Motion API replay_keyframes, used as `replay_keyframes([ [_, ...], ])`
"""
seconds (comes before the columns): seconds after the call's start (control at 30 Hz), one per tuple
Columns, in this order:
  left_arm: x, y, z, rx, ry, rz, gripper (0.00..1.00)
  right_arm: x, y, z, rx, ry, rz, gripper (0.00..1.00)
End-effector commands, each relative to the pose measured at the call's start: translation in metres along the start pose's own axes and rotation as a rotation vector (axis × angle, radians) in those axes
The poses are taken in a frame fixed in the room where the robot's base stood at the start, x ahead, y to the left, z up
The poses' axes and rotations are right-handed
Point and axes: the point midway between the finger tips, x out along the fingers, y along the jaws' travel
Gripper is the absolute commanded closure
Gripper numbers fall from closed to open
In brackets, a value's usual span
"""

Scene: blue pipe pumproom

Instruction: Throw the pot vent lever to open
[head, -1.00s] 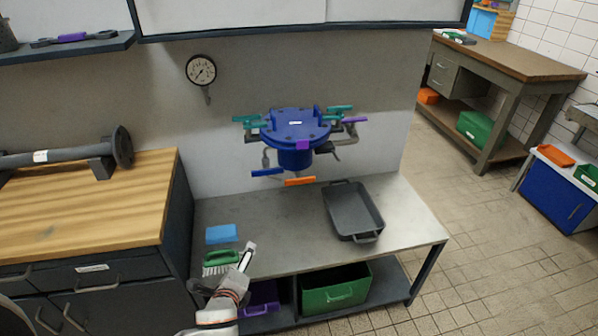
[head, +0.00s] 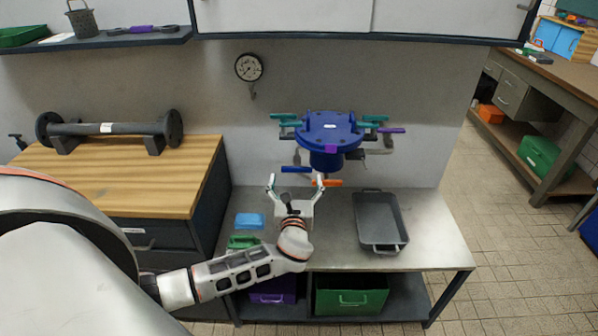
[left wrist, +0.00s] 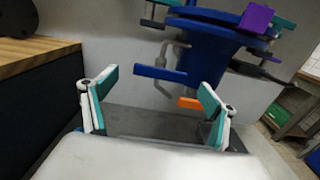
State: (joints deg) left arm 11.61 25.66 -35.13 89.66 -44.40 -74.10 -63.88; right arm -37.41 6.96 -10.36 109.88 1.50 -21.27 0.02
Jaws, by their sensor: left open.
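A dark blue pot (head: 327,160) with a flanged lid hangs at the wall above the bench. Levers stick out around it: teal ones (head: 285,116) at left and right, a purple one (head: 391,130) at right, a blue one (head: 297,169) and an orange one (head: 327,183) below. I cannot tell which is the vent lever. My left gripper (head: 296,181) is open and empty, just below the blue lever. In the left wrist view the blue lever (left wrist: 160,73) lies beyond and between the fingertips, apart from them; the orange lever (left wrist: 189,103) is near the right finger. My right gripper is not in view.
A grey tray (head: 381,246), a blue sponge (head: 249,220) and a green brush (head: 243,242) lie on the metal bench (head: 437,251). A gauge (head: 249,68) is on the wall. The shelf below holds a purple bin and a green bin.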

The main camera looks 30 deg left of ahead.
Motion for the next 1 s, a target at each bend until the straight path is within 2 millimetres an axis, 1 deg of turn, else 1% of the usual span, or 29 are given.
replay_keyframes([
  [0.03, 0.009, 0.000, 0.001, 0.002, -0.001, 0.001, 0.14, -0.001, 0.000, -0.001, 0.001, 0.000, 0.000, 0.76],
  [0.1, 0.020, 0.000, 0.001, 0.000, 0.000, 0.001, 0.14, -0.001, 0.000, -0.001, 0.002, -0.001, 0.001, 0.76],
  [0.2, 0.032, 0.000, 0.001, -0.001, 0.000, 0.001, 0.14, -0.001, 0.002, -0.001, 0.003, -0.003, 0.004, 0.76],
  [0.3, 0.040, 0.000, 0.000, -0.002, 0.001, 0.000, 0.14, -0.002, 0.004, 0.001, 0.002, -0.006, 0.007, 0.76],
  [0.43, 0.045, 0.000, -0.001, -0.001, 0.002, 0.000, 0.14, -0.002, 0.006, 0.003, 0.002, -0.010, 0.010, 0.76],
  [0.67, 0.045, 0.000, -0.001, -0.002, 0.003, 0.000, 0.14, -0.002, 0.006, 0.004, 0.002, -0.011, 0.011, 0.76],
  [0.7, 0.045, 0.000, -0.001, -0.003, 0.002, 0.000, 0.24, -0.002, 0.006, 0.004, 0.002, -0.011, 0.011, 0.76],
  [0.77, 0.045, 0.000, -0.001, -0.003, 0.002, 0.000, 0.40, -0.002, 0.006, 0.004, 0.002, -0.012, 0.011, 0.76],
  [0.8, 0.045, 0.000, -0.001, -0.003, 0.002, 0.000, 0.50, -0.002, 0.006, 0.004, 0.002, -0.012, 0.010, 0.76],
  [0.83, 0.045, 0.000, -0.001, -0.003, 0.002, 0.000, 0.52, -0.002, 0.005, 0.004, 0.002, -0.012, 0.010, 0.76],
  [1.0, 0.045, 0.000, -0.001, -0.004, 0.002, 0.000, 0.52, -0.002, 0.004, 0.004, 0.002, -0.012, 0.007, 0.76],
])
